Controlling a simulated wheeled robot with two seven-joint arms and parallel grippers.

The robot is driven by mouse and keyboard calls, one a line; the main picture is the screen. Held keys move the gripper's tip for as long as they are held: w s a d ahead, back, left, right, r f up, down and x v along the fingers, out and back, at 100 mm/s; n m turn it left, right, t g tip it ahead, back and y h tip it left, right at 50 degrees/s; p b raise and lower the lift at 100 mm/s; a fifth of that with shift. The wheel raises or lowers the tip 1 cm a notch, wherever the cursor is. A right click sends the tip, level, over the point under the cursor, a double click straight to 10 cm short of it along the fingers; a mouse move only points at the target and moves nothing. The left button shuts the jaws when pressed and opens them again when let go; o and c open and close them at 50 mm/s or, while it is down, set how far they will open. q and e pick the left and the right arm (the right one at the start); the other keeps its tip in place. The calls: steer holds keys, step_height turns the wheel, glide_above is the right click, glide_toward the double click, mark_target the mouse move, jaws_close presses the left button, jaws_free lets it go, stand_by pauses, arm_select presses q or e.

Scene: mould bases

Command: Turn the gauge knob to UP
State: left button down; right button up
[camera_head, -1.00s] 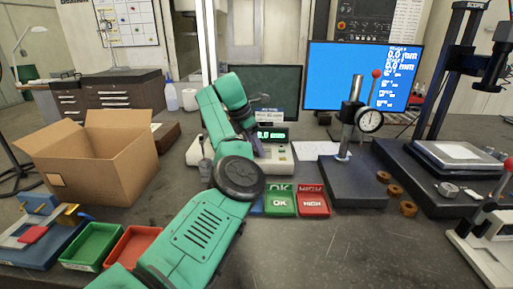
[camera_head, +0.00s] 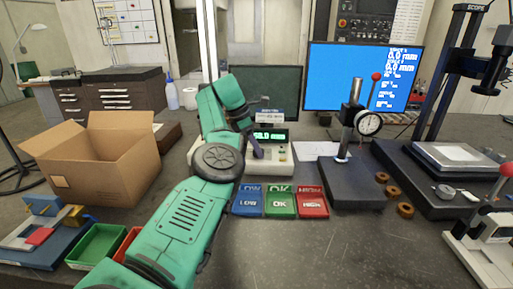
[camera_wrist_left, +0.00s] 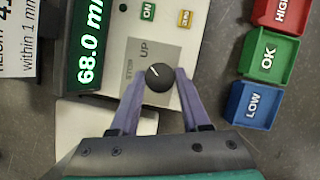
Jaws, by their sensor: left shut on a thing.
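The gauge knob (camera_wrist_left: 159,77) is a round black knob with a white pointer line, on the pale panel of the height gauge base (camera_head: 270,168). In the left wrist view the line points up and left, toward the UP label (camera_wrist_left: 144,50); a STOP label (camera_wrist_left: 129,70) is further left. My left gripper (camera_wrist_left: 161,80) is shut on the knob, one purple finger on each side. In the head view my left gripper (camera_head: 257,152) is at the gauge panel, and the knob is hidden. The green display (camera_wrist_left: 90,60) reads about 68.0 mm. My right gripper is out of view.
Blue LOW (camera_head: 248,203), green OK (camera_head: 280,203) and red HIGH (camera_head: 312,205) trays lie in front of the gauge. A dial gauge stand (camera_head: 350,185) is to the right, and an open cardboard box (camera_head: 95,165) to the left.

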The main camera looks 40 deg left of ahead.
arm_select(q)
steer(key=shift+c, duration=1.9)
jaws_free()
